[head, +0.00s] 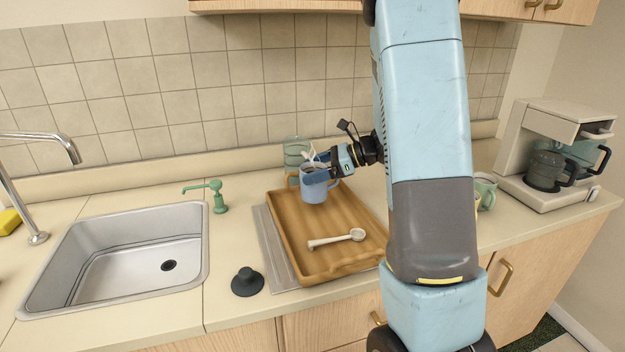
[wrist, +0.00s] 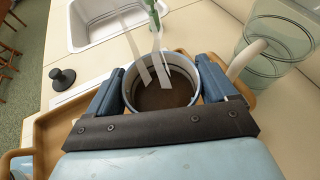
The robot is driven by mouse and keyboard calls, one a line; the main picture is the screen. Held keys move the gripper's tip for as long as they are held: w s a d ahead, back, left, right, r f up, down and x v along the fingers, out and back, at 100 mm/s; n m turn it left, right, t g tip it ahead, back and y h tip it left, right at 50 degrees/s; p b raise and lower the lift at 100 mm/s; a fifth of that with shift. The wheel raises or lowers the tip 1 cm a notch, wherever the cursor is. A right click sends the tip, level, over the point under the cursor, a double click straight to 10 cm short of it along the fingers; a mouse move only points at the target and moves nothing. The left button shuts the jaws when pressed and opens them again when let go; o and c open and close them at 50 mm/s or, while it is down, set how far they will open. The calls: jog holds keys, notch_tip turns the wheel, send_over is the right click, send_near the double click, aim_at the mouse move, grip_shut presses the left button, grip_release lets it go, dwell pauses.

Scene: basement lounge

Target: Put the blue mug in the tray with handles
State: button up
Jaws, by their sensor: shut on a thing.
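The blue mug (head: 315,190) is upright over the far end of the wooden tray (head: 290,245). I cannot tell whether its base touches the tray. My gripper (head: 322,164) is shut on the mug, with its blue fingers at the rim. In the wrist view the mug (wrist: 172,98) sits between both fingers (wrist: 162,85), its dark inside facing the camera. Pale strips of unclear nature cross its opening. The tray's near part is open to view, and its far side is partly hidden by the mug and my arm.
A white spoon (head: 337,240) lies in the tray. A grey board (head: 277,252) shows under its left side. A green glass (head: 296,150) stands behind the mug. A sink (head: 125,255), black stopper (head: 247,282) and soap pump (head: 216,196) are left; a green mug (head: 486,191) and coffee maker (head: 550,165) right.

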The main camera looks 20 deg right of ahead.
jog(key=shift+f, duration=1.5)
jog(key=shift+f, duration=0.15)
jog(key=o, duration=1.3)
